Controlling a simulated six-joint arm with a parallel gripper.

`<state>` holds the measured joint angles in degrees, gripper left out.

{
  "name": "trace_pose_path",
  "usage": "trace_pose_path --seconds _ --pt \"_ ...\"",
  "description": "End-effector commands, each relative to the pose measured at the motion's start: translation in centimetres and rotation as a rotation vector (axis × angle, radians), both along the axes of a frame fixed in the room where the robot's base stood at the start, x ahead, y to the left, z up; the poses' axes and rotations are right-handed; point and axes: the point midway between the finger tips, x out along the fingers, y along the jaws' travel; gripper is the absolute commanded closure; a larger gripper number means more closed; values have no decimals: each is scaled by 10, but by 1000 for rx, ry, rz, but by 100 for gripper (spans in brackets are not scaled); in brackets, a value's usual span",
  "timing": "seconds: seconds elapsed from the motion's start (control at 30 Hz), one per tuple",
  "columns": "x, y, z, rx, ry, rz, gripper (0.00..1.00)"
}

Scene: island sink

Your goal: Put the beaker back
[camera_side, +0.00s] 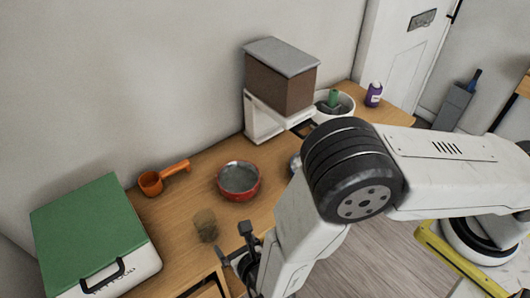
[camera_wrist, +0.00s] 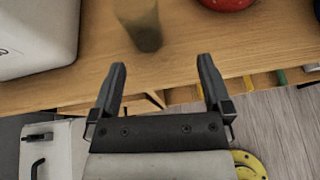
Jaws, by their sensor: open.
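The beaker (camera_side: 205,226) is a small see-through brownish cup standing on the wooden counter, left of and in front of the red bowl. It also shows at the top of the wrist view (camera_wrist: 142,24), partly cut off by the frame edge. My gripper (camera_side: 233,245) is open and empty, near the counter's front edge, to the right of the beaker. In the wrist view the two fingers (camera_wrist: 161,72) are spread apart, with the beaker beyond their tips and not touching them.
A green-lidded white box (camera_side: 95,235) stands at the left. An orange scoop (camera_side: 152,183), a red bowl (camera_side: 239,182) and a brown-and-white machine (camera_side: 280,85) stand along the counter. A white pot (camera_side: 343,107) and purple bottle (camera_side: 374,94) are farther right. Bare wood (camera_side: 180,222) surrounds the beaker.

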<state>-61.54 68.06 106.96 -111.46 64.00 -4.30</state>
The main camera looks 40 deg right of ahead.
Motion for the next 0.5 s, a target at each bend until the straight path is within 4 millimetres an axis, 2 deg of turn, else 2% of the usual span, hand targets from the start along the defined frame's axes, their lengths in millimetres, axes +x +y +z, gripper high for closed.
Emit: trace_pose_path --seconds 0.17,0.27,0.5 --pt "20 -47 24 66 49 -242 0" --pt "27 -83 39 128 87 -428 0" --pt "21 -165 75 341 174 -902 0"
